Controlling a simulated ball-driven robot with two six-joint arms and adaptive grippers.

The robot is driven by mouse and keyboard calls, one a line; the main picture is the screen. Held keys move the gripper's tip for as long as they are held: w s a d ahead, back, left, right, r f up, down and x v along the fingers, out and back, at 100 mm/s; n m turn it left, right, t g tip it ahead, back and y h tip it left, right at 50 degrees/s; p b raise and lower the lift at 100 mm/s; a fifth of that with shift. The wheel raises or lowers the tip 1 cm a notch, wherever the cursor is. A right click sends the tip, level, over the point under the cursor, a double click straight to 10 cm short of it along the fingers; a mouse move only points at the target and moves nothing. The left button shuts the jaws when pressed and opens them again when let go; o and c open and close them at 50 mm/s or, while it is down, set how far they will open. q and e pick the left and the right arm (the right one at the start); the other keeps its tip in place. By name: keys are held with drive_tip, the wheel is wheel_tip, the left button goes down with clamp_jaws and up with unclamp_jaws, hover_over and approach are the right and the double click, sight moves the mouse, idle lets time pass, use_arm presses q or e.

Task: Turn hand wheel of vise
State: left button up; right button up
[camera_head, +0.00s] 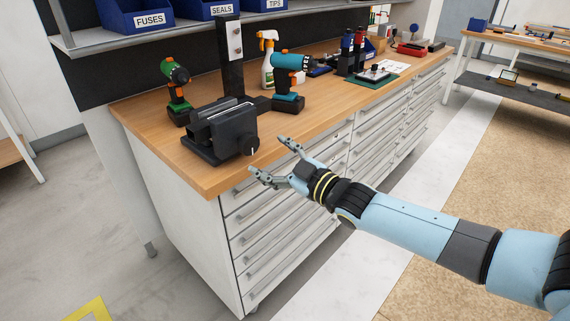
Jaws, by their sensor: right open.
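The dark grey vise (215,131) sits on the wooden worktop near its front left corner. Its hand wheel (252,146) is a dark round part with a small white mark, on the vise's right-hand face toward the worktop's front edge. My right gripper (268,160) is open and empty, with its fingers spread, just right of the hand wheel and apart from it. My right arm comes in from the right edge. My left gripper is not in view.
A green drill (177,88) stands left of the vise, a teal drill (287,82) right of it. A dark post (231,60) and a spray bottle (268,58) stand behind. Drawers (290,215) fill the bench front. The floor before it is clear.

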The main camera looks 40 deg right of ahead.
drive_tip(key=s, duration=0.4)
drive_tip(key=shift+s+d, duration=0.15)
drive_tip(key=shift+s, duration=0.05)
idle(0.3)
